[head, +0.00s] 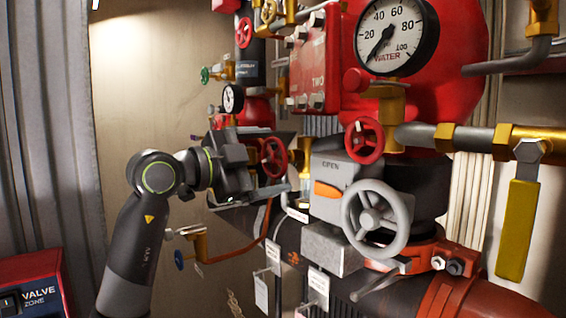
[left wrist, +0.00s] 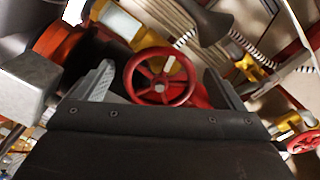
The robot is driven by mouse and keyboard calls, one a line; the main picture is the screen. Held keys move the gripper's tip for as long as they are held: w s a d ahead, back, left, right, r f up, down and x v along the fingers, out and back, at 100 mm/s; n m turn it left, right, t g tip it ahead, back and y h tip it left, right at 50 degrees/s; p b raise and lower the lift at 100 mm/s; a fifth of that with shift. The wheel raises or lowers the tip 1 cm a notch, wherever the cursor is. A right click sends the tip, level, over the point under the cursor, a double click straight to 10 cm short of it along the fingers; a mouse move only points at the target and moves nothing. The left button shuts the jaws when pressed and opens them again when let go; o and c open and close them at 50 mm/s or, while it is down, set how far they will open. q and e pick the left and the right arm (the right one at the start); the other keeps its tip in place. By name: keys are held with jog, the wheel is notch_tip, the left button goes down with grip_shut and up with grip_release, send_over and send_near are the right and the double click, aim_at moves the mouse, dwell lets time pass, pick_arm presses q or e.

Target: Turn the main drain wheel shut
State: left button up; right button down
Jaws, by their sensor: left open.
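A red handwheel (head: 273,157) with spokes is at my left gripper (head: 277,165) in the head view. No label I can read names it as the main drain wheel. In the left wrist view the red wheel (left wrist: 160,78) shows between the two spread fingers of my left gripper (left wrist: 157,72). Gaps show between its rim and both fingers, and I cannot tell how far it lies from the fingertips. My left gripper is open and empty. My right gripper is out of view.
A grey handwheel (head: 377,218) sits on a grey gearbox marked OPEN, right of my gripper. Another red handwheel (head: 365,140) is above it. A yellow lever (head: 517,230) hangs at the right. White tags (head: 318,288) hang below. A water gauge (head: 396,36) is above.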

pick_arm(q)
jog(key=shift+x, duration=0.75)
jog(key=shift+s+r, duration=0.15)
jog(key=shift+s, duration=0.2)
jog(key=shift+c, duration=1.8)
jog(key=c, duration=0.6)
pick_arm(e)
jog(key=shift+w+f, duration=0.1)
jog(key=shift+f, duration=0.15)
pick_arm(q)
jog(key=shift+w, duration=0.1)
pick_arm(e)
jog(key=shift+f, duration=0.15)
